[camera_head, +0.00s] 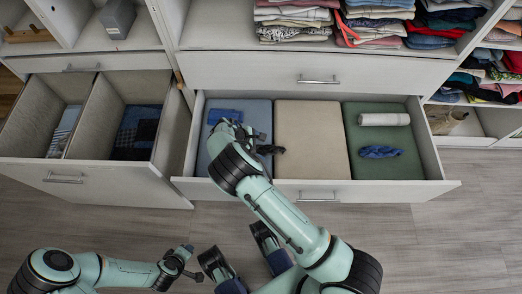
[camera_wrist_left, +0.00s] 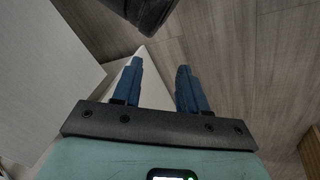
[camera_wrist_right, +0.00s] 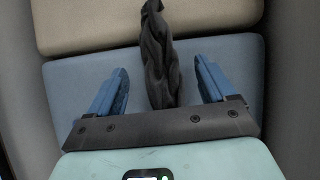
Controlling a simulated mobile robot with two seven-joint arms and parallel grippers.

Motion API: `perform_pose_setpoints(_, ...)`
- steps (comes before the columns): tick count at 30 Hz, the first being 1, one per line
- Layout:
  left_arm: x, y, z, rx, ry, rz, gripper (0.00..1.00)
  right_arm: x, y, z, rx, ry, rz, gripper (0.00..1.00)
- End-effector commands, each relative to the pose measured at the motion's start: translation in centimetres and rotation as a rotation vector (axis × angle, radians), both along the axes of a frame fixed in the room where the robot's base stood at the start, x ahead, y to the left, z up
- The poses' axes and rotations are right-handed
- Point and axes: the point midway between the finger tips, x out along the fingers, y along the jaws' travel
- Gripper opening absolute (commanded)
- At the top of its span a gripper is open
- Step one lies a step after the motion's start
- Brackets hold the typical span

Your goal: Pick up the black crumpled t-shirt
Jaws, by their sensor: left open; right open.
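The black crumpled t-shirt (camera_head: 270,149) lies at the right edge of the blue panel (camera_head: 199,160) in the open middle drawer, towards the beige panel (camera_head: 311,140). In the right wrist view the black t-shirt (camera_wrist_right: 160,50) is a narrow dark strip that runs between the two blue fingers and on over the beige panel. My right gripper (camera_wrist_right: 161,70) is open around it, with a gap on both sides. In the head view my right gripper (camera_head: 257,138) is just above the t-shirt's near end, partly hidden by my arm. My left gripper (camera_wrist_left: 157,75) is open and empty, low over the floor.
A blue cloth (camera_head: 225,116) lies behind my right wrist. A pale rolled cloth (camera_head: 384,119) and a crumpled blue cloth (camera_head: 380,152) lie on the green panel (camera_head: 405,170). Another open drawer (camera_head: 105,180) stands at left. Folded clothes fill the shelves above. Floor shows in front.

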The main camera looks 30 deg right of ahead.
Motion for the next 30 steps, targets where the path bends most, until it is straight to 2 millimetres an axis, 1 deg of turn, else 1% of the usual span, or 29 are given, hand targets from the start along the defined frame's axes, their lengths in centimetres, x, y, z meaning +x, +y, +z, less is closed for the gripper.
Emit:
perform_pose_setpoints(1, -0.5, 0.1, -0.8, 0.0, 0.018, 0.001, 0.43, -0.2, -0.5, -1.0, -0.003, 0.003, -0.001, 0.83)
perform_pose_setpoints(3, -1.3, 0.1, -1.4, -0.003, 0.044, 0.001, 0.43, -0.4, -1.0, -2.0, -0.002, 0.003, -0.001, 0.83)
perform_pose_setpoints(6, -1.9, 0.3, -1.9, -0.003, 0.065, 0.002, 0.43, -0.5, -1.6, -2.9, -0.002, 0.001, 0.001, 0.83)
perform_pose_setpoints(13, -2.1, 0.3, -1.9, -0.004, 0.069, 0.003, 0.43, -0.5, -1.7, -2.9, -0.001, -0.001, 0.0, 0.83)
perform_pose_setpoints(14, -2.1, 0.3, -1.9, -0.004, 0.069, 0.003, 0.43, -0.5, -1.7, -2.9, -0.001, -0.001, 0.0, 0.74)
perform_pose_setpoints(15, -2.0, 0.3, -1.9, -0.004, 0.068, 0.002, 0.43, -0.5, -1.7, -2.9, 0.0, -0.001, 0.001, 0.61)
perform_pose_setpoints(17, -2.0, 0.3, -1.9, -0.004, 0.068, 0.002, 0.43, -0.5, -1.7, -2.9, 0.0, -0.001, 0.001, 0.41)
perform_pose_setpoints(18, -2.0, 0.3, -1.9, -0.004, 0.068, 0.002, 0.43, -0.5, -1.7, -2.9, 0.0, -0.001, 0.001, 0.28)
perform_pose_setpoints(19, -2.0, 0.3, -1.9, -0.004, 0.068, 0.002, 0.43, -0.5, -1.7, -2.9, 0.0, -0.001, 0.001, 0.2)
perform_pose_setpoints(26, -2.0, 0.3, -1.9, -0.004, 0.068, 0.002, 0.43, -0.4, -1.7, -2.8, -0.001, -0.001, 0.001, 0.2)
perform_pose_setpoints(30, -1.9, 0.2, -1.6, -0.004, 0.062, 0.002, 0.43, -0.4, -1.7, -2.4, 0.0, -0.002, 0.001, 0.2)
